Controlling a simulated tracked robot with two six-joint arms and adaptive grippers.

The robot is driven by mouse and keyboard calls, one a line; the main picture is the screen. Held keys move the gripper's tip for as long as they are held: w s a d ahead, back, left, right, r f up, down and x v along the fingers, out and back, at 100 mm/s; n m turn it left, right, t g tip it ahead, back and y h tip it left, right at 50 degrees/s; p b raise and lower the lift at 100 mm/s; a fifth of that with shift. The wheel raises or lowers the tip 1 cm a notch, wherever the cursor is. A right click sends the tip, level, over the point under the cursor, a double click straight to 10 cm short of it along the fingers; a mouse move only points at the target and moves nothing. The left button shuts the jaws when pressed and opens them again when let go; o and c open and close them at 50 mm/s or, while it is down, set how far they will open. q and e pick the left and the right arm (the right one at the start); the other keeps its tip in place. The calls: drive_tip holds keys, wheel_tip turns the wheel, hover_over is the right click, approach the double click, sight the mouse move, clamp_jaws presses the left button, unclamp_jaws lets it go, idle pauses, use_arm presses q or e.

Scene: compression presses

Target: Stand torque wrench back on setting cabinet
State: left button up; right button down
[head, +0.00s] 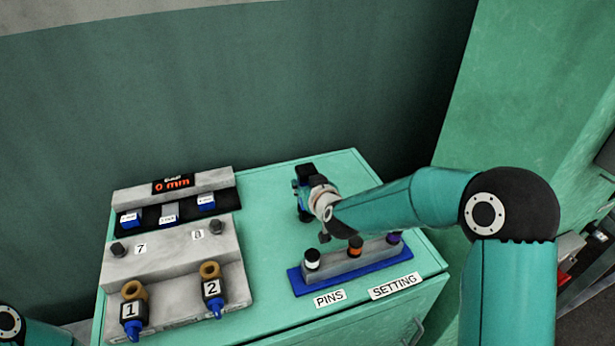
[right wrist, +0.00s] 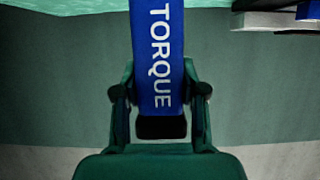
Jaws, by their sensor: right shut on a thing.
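The setting cabinet (head: 262,235) has a light green top. The torque wrench (right wrist: 157,40) is blue with white TORQUE lettering in the right wrist view. My right gripper (right wrist: 159,98) is shut on it, one finger on each side. In the head view my right gripper (head: 304,188) is over the back part of the cabinet top, and the wrench there is mostly hidden by the gripper and wrist. I cannot tell whether the wrench touches the top. My left gripper is out of view; part of my left arm shows at the lower left.
A blue-based pin rack (head: 345,267) with three capped pins stands under my right forearm, behind the PINS and SETTING labels. A grey block (head: 172,245) with two numbered holders and a 0 mm display (head: 173,184) fill the left side. Free top lies between them.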

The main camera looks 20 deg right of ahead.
drive_tip(key=c, duration=0.7)
unclamp_jaws()
drive_tip(key=shift+o, duration=0.2)
drive_tip(key=v, duration=1.2)
drive_tip(key=shift+b, duration=0.45)
drive_tip(key=shift+s, duration=0.15)
